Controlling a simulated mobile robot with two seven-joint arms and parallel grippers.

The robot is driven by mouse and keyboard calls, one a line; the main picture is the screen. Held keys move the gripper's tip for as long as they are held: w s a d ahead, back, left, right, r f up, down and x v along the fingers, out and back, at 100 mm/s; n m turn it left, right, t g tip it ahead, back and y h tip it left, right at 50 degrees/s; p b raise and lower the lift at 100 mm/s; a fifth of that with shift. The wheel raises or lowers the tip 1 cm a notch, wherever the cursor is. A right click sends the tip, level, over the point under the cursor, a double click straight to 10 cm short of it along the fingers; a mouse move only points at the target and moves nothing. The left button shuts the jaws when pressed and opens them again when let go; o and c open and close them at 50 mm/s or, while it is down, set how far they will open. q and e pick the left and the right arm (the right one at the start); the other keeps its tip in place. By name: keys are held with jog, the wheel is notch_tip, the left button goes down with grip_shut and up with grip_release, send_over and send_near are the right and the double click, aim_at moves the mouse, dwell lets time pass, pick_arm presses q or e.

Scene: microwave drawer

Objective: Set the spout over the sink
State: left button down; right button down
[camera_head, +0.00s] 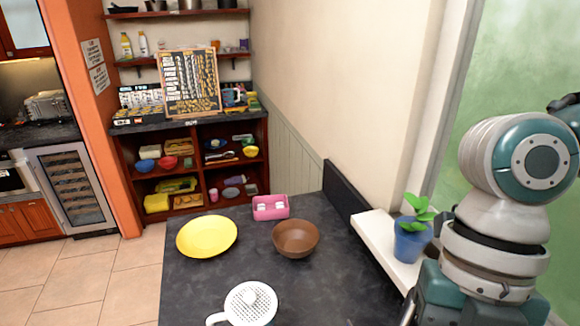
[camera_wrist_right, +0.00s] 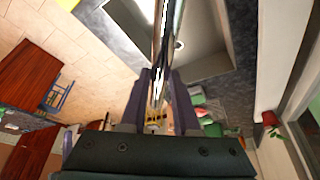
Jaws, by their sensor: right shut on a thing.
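The shiny metal spout (camera_wrist_right: 170,28) shows in the right wrist view, running from the top edge down between the fingers of my right gripper (camera_wrist_right: 158,78). The gripper is shut on the spout. The sink (camera_wrist_right: 205,42), a grey basin set in a dark counter, lies behind and to the right of the spout in that picture. The spout's upper part overlaps the basin's left side in the picture. The spout's base is hidden or blurred behind the fingers. Neither sink nor spout shows in the head view, where only my right arm appears. My left gripper is out of view.
In the head view, a dark counter (camera_head: 200,285) holds a yellow bowl (camera_head: 207,236), a brown bowl (camera_head: 296,238), a pink container (camera_head: 270,207) and a white lidded pot (camera_head: 250,304). A blue potted plant (camera_head: 411,240) stands on the white ledge beside my right arm.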

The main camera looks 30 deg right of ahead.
jog(key=shift+s+d+n, duration=0.25)
jog(key=shift+s+n, duration=0.05)
jog(key=shift+s, duration=0.05)
dwell(0.3)
jog(key=c, duration=0.7)
grip_release()
jog(key=shift+d, duration=0.1)
jog(key=shift+o, duration=0.2)
